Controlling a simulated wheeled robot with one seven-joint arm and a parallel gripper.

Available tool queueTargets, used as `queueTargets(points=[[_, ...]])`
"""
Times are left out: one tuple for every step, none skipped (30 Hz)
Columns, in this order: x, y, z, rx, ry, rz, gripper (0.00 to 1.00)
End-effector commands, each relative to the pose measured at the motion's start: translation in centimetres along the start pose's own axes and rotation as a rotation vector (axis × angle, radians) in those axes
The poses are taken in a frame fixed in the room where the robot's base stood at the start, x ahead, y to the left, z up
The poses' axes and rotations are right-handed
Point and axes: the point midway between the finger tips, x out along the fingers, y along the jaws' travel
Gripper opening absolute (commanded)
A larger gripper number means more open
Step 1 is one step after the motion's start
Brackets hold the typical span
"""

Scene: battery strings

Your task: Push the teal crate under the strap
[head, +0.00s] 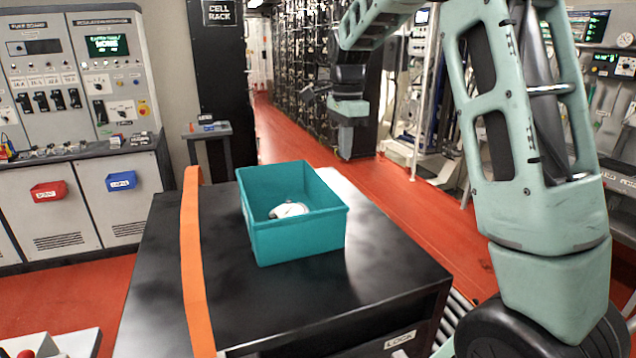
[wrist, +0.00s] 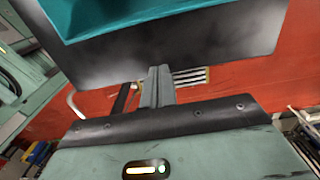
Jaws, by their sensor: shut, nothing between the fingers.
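The teal crate (head: 300,238) stands upright on the black cabinet top (head: 390,270), to the right of the orange strap (head: 192,265). A gap of bare black top lies between crate and strap. A white object (head: 290,210) lies inside the crate. The strap runs front to back over the left part of the cabinet and rises in a loop at the far end. My gripper (head: 346,150) is beyond and to the right of the crate, apart from it. In the wrist view its fingers (wrist: 158,75) are shut and empty, with part of the crate (wrist: 130,15) at the top.
A control console (head: 75,100) with a red bin (head: 48,190) and a blue bin (head: 121,181) stands at the left. A small stand (head: 207,130) is behind the cabinet. Red floor (head: 300,140) lies open beyond. Black racks line the back.

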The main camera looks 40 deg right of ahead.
Motion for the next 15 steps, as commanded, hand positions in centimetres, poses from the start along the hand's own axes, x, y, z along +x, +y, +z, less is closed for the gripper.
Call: queueTargets(points=[[0.2, 0.0, -0.1, 0.003, 0.0, 0.003, 0.0], [0.5, 0.0, -0.1, 0.003, 0.0, 0.003, 0.0], [0.9, 0.0, -0.1, 0.003, 0.0, 0.004, 0.0], [1.3, 0.1, -0.1, 0.003, 0.0, 0.005, 0.0], [1.8, 0.1, -0.1, 0.003, 0.0, 0.005, 0.0], [2.4, 0.1, -0.1, 0.003, 0.0, 0.007, 0.0], [3.0, 0.1, -0.1, 0.003, 0.0, 0.006, 0.0], [3.5, 0.1, -0.1, 0.003, 0.0, 0.007, 0.0], [4.4, 0.1, -0.1, 0.003, 0.001, 0.008, 0.0], [5.0, 0.2, -0.1, 0.003, 0.001, 0.007, 0.0], [5.6, 0.1, -0.1, 0.002, 0.0, 0.007, 0.0], [6.5, 0.1, -0.1, 0.001, 0.0, 0.008, 0.0], [7.1, 0.2, -0.1, 0.001, 0.0, 0.008, 0.0], [7.7, 0.1, -0.1, 0.001, 0.001, 0.007, 0.0], [8.5, 0.1, -0.1, 0.001, 0.001, 0.007, 0.0]])
